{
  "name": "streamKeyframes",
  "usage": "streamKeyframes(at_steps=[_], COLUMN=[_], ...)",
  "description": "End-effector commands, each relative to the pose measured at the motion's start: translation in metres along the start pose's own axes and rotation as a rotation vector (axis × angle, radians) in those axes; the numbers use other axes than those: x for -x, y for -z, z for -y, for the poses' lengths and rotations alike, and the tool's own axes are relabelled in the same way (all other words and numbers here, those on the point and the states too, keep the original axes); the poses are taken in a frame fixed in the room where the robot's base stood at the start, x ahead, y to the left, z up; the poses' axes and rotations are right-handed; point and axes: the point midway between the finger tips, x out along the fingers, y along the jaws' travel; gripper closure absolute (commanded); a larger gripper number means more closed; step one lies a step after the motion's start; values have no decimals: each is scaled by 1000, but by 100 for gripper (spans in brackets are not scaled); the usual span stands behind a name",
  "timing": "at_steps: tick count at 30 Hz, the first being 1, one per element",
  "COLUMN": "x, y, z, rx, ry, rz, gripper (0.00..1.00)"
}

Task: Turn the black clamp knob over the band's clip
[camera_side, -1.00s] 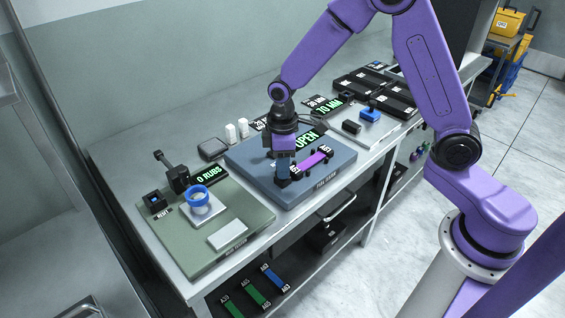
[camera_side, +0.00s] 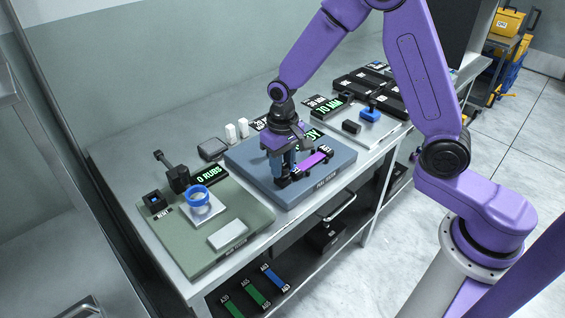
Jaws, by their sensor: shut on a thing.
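A purple band (camera_side: 314,160) lies across the middle of the blue-grey station (camera_side: 318,188), with dark clips at its ends. My gripper (camera_side: 282,177) points down at the band's near-left end. It is shut on the black clamp knob (camera_side: 283,183), which is mostly hidden by the fingers. A green-lit display (camera_side: 316,136) stands behind the band.
On the left, a green board (camera_side: 180,240) holds a blue ring (camera_side: 199,192) and a display reading "0 RUBS" (camera_side: 209,175). Black trays (camera_side: 372,88) and a blue-handled tool (camera_side: 370,110) stand at the back right. Blue and green bands lie on the lower shelf.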

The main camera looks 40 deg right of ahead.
Motion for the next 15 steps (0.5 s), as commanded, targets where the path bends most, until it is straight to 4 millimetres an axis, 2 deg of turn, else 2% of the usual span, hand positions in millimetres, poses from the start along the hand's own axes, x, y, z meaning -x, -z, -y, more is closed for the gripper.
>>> streamKeyframes(at_steps=[6, 15], x=[1, 1], y=[0, 0], z=[0, 0], rx=[-108, -168], ry=[0, 1], rz=[-1, -1], gripper=[97, 97])
